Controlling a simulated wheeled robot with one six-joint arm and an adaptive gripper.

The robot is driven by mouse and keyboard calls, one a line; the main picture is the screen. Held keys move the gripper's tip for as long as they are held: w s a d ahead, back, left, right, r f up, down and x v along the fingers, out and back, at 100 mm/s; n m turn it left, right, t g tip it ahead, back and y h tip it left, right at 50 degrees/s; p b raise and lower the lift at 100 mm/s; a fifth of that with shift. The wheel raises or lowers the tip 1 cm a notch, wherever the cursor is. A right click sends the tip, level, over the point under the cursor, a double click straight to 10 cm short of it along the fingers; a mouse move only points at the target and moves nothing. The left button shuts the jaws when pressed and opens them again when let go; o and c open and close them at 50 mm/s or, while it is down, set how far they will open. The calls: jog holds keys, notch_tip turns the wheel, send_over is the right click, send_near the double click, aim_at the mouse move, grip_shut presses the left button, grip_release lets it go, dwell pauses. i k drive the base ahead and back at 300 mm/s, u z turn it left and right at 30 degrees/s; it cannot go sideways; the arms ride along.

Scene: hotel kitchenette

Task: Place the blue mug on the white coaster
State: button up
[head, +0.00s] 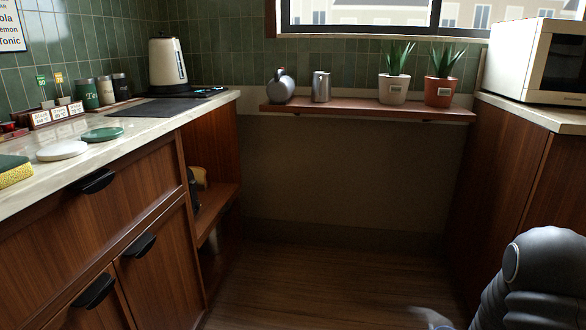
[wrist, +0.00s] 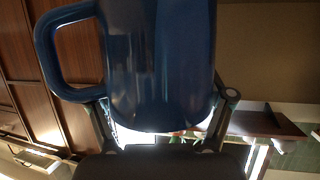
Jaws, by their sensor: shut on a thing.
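The blue mug (wrist: 160,60) fills the upper middle of the wrist view, its handle (wrist: 62,55) toward the left. My gripper (wrist: 163,112) is shut on the mug, with a finger at each side of its body. The mug's upper part is cut off by the frame, so I cannot see all of it. The white coaster (head: 62,150) lies flat and bare on the left counter in the head view. My gripper is not clearly seen there; only part of my arm shows at the lower right, well apart from the coaster.
A green coaster (head: 102,134) lies just behind the white one on the counter (head: 140,126). A yellow-green sponge (head: 14,171) is at the left edge. Canisters (head: 105,90), a small labelled rack (head: 55,115) and a kettle (head: 167,63) stand behind. The floor (head: 310,275) between the cabinets is clear.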

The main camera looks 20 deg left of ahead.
aim_at(67, 145)
jog(key=z, duration=0.1)
jog(key=i, duration=1.5)
jog(key=u, duration=2.45)
